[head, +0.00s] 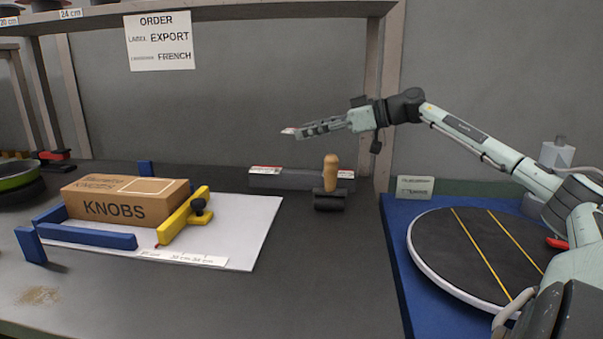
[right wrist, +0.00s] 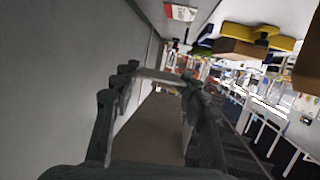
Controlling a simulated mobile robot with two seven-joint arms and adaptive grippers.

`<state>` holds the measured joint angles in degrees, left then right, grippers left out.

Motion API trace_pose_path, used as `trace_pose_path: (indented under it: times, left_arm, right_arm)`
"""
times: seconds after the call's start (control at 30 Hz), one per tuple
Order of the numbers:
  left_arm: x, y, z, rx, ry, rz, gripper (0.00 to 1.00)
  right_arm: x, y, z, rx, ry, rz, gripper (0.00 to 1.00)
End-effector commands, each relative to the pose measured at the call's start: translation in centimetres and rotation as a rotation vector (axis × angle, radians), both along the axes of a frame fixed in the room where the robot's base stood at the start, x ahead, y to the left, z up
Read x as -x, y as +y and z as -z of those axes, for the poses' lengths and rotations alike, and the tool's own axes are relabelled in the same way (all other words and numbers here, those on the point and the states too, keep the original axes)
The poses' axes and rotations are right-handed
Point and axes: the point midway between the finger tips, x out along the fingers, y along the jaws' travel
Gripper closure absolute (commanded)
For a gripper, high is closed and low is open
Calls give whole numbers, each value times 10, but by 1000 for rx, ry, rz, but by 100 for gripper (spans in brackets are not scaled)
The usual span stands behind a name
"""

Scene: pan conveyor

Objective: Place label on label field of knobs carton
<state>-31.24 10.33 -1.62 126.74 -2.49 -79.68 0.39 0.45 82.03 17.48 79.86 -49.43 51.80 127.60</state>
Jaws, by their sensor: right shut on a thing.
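The brown knobs carton (head: 122,208) lies on a white sheet at the left, between blue stops and a yellow clamp. Its label field (head: 150,186) is a pale outlined rectangle on the top face, and it is bare. My right gripper (head: 296,131) is raised above the back of the table, to the right of the carton and apart from it. It is shut on a small white and red label (head: 288,131) at its tips. In the right wrist view the gripper's fingers (right wrist: 155,78) show, with a pale strip between the tips. My left gripper is not in view.
A yellow clamp (head: 184,216) stands against the carton's right side, and blue stops (head: 90,237) stand around it. A dark label holder (head: 300,180) and a wooden-handled roller (head: 331,177) stand at the back. A round turntable (head: 475,255) is at the right. The front middle is clear.

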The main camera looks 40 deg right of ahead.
Motion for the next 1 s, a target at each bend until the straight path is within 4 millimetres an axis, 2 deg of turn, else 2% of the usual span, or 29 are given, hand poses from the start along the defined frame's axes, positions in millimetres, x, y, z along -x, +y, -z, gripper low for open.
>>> trace_pose_path:
  times: [0.27,0.67,0.77,0.8,0.9,1.0]
  left_arm:
    - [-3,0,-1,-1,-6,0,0]
    - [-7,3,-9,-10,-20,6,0]
    - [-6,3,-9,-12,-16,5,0]
    - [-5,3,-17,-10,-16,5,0]
    - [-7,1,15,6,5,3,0]
    - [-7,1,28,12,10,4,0]
  right_arm:
    - [0,0,3,0,1,0,65]
    - [0,1,59,-3,1,0,65]
    - [0,1,77,-4,2,0,65]
    - [0,1,76,-4,1,1,65]
    - [0,0,84,-3,2,1,65]
    - [0,0,92,-1,1,2,65]
